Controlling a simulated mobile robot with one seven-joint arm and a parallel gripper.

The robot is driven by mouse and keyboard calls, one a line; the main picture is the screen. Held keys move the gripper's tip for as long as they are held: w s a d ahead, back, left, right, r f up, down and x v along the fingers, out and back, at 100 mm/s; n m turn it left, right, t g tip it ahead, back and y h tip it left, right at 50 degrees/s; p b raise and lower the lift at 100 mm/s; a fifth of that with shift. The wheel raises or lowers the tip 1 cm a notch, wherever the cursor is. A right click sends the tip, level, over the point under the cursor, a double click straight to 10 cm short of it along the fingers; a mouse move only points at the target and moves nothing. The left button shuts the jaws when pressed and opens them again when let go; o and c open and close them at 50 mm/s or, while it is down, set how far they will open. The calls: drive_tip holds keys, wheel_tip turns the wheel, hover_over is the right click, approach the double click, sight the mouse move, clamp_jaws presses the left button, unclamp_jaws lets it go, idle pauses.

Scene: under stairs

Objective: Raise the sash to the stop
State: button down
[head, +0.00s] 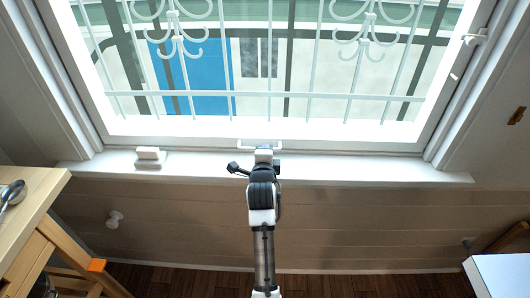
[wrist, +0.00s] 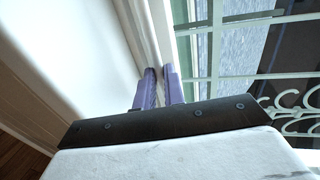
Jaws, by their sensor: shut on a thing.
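The window sash (head: 190,127) is white, and its bottom rail is low, close to the sill in the head view. A small white handle (head: 281,142) is at the middle of that rail. My gripper (head: 262,150) is at this handle, and my wrist hides part of it. In the wrist view my gripper (wrist: 159,72) shows two purple fingers with a narrow gap, against the white window frame (wrist: 165,40). The fingers are shut on the handle, though the grip itself is hardly visible.
White bars (head: 230,95) stand outside the glass. A wooden table (head: 28,205) is at lower left and a white-topped surface (head: 505,278) at lower right.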

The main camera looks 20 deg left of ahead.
wheel_tip(320, 180, up, 10)
drive_tip(key=p, duration=0.3)
drive_tip(key=c, duration=1.5)
unclamp_jaws()
drive_tip(key=shift+f, duration=0.15)
drive_tip(key=b+v, duration=0.2)
drive_tip(key=v, duration=1.1)
drive_tip(key=shift+s+d, duration=0.15)
drive_tip(key=shift+s, duration=0.25)
